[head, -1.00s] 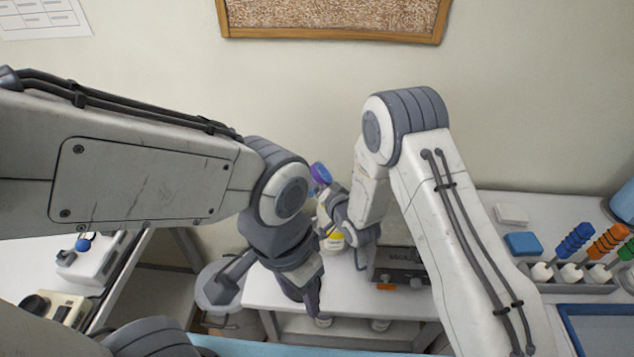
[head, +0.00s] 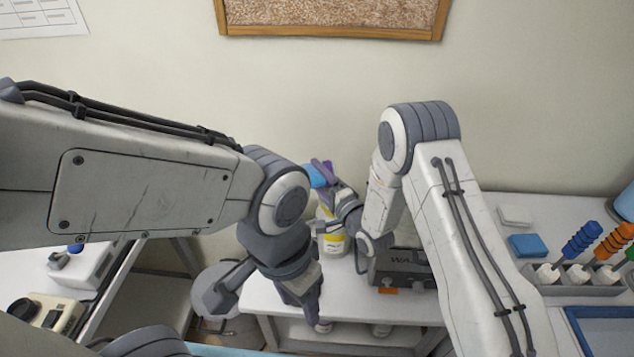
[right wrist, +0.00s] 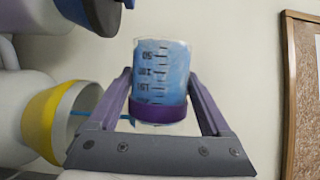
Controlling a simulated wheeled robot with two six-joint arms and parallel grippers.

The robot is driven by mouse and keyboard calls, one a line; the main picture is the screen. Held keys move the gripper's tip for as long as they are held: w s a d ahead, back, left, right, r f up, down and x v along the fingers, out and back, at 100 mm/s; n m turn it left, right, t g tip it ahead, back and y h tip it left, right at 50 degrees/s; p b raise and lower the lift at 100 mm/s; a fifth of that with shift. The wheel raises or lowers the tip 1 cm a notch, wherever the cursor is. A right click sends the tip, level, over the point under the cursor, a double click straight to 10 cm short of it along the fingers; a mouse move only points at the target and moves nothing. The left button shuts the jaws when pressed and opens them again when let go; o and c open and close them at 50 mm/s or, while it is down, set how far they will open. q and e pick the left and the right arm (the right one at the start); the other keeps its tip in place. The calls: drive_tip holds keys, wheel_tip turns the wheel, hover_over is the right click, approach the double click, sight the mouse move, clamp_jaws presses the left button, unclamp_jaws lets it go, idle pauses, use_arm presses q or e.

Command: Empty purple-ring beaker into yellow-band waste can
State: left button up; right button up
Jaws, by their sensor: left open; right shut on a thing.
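The purple-ring beaker (right wrist: 160,80) is clear with dark graduation marks and shows blue inside. My right gripper (right wrist: 165,100) is shut on it, its fingers on both sides near the purple ring. In the head view the beaker (head: 314,178) is tilted, held by my right gripper (head: 332,186) above the waste can. The yellow-band waste can (head: 334,244) stands on the table, partly hidden by my arms. In the right wrist view the can (right wrist: 42,118) is at the left, with a thin blue streak near its mouth. My left gripper (head: 303,292) is open and empty, lower and in front.
A grey box-like device (head: 402,268) stands right of the can. A blue block (head: 527,245) and a rack (head: 575,275) with colored-handled tools are further right. A corkboard (head: 330,18) hangs on the wall.

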drive_tip(key=shift+w+d+r+m+t+b, duration=0.1)
drive_tip(key=shift+d+r+m+t+b, duration=0.15)
drive_tip(key=shift+m+b, duration=0.35)
drive_tip(key=shift+w+d+r+m+t+b, duration=0.1)
drive_tip(key=shift+d+r+m+t+b, duration=0.25)
drive_tip(key=shift+m, duration=0.45)
drive_tip(key=shift+d+r+m+b, duration=0.15)
drive_tip(key=shift+m+b, duration=0.2)
drive_tip(key=shift+m, duration=0.35)
idle(0.6)
